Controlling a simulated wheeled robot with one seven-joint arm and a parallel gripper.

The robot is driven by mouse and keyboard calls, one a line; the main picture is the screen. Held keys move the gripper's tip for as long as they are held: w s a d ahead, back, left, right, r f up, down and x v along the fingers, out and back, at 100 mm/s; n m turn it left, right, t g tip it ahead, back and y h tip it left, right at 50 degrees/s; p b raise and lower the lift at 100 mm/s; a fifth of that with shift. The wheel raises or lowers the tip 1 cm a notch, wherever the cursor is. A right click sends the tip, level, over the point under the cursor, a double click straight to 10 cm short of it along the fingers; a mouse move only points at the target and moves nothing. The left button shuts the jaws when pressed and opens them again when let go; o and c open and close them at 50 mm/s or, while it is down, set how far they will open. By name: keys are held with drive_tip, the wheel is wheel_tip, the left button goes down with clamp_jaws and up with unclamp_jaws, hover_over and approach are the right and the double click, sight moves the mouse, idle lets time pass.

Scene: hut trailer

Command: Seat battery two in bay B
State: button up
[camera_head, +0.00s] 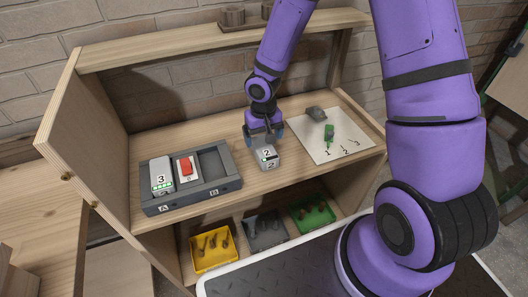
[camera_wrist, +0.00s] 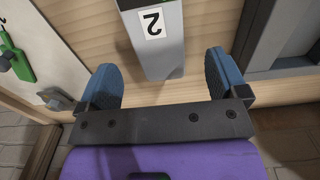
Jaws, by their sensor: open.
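Battery two (camera_head: 264,157) is a grey block with a white "2" label and green lights, standing on the shelf to the right of the dock. My gripper (camera_head: 263,131) is open at it, with blue finger pads. In the wrist view my gripper (camera_wrist: 172,82) has the battery (camera_wrist: 168,58) between its two fingers, with a gap on each side. The dark grey dock (camera_head: 192,203) stands on the left of the shelf. Bay B (camera_head: 213,166), its right bay, is empty. Battery three (camera_head: 161,176) is in bay A, on the left.
A red switch (camera_head: 186,166) sits between the bays. Yellow (camera_head: 214,262), grey and green trays are below. The shelf's side wall (camera_head: 90,140) rises left of the dock.

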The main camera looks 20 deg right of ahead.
sight(264, 147)
drive_tip(key=shift+d+f, duration=0.1)
drive_tip(key=shift+f, duration=2.2)
drive_tip(key=c, duration=1.3)
drive_tip(key=shift+o, duration=0.2)
drive_tip(key=shift+r, duration=0.15)
